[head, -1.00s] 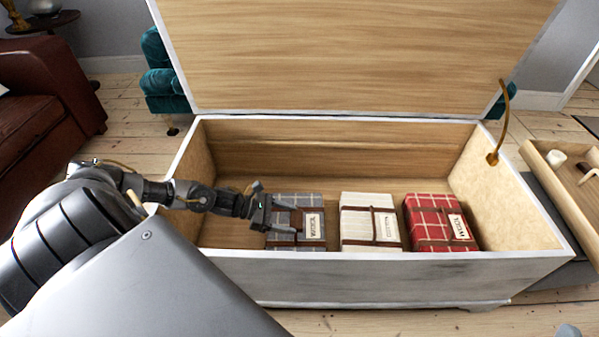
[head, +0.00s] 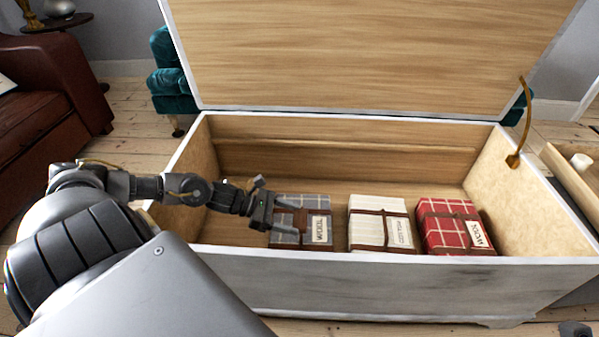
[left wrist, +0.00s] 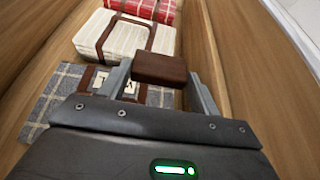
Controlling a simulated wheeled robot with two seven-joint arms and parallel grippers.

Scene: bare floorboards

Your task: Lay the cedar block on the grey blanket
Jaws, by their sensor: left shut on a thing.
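The grey plaid blanket (head: 318,209) lies folded and strapped at the left of the other bundles in the open chest; it also shows in the left wrist view (left wrist: 54,92). My left gripper (head: 283,216) is over the blanket's left part. In the left wrist view it is shut on the reddish-brown cedar block (left wrist: 160,68), held between the two fingertips. The block shows in front of the blanket's far edge there. I cannot tell whether its underside touches the blanket. My right gripper is not in view.
A cream blanket (head: 376,230) and a red plaid blanket (head: 447,214) lie to the right in the chest. The chest's front wall (head: 400,283) rises before them, and its raised lid (head: 360,55) stands behind. A wooden tray (head: 570,182) is outside at the right.

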